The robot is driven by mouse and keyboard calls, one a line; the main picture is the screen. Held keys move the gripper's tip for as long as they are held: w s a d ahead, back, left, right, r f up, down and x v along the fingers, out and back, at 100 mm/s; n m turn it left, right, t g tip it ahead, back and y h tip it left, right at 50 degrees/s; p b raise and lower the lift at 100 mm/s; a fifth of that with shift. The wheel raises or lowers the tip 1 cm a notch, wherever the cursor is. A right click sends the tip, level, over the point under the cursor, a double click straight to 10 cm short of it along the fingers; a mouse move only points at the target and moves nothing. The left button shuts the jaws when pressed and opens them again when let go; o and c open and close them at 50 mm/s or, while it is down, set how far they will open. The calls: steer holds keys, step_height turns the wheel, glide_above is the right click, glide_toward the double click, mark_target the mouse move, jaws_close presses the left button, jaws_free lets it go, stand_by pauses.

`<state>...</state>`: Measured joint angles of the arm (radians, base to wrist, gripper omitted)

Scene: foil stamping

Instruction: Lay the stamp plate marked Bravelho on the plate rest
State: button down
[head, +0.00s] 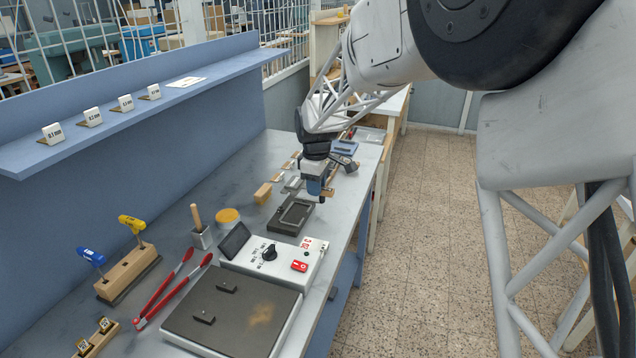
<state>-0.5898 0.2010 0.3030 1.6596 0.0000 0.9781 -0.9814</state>
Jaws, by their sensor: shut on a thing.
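My gripper (319,194) hangs over the far part of the workbench, pointing down. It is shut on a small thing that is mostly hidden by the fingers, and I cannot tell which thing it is. Several small metallic pieces (292,183) lie on the bench just left of my gripper. No Bravelho marking can be read at this size. A dark rectangular tray with a recess (290,214) lies on the bench, nearer than my gripper and to its left. I cannot tell for certain whether this is the plate rest.
A hotplate with a dark top (245,318) and a white control box (275,257) stand in front. Red tongs (172,292), a wooden tool block (128,273), a yellow-lidded tin (227,217) and a wood block (263,193) stand left. A blue shelf (215,64) runs above.

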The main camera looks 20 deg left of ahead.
steer(key=w+f, duration=0.2)
steer(key=w, duration=2.1)
steer(key=shift+f, duration=0.3)
steer(key=shift+f, duration=3.35)
steer(key=shift+f, duration=0.15)
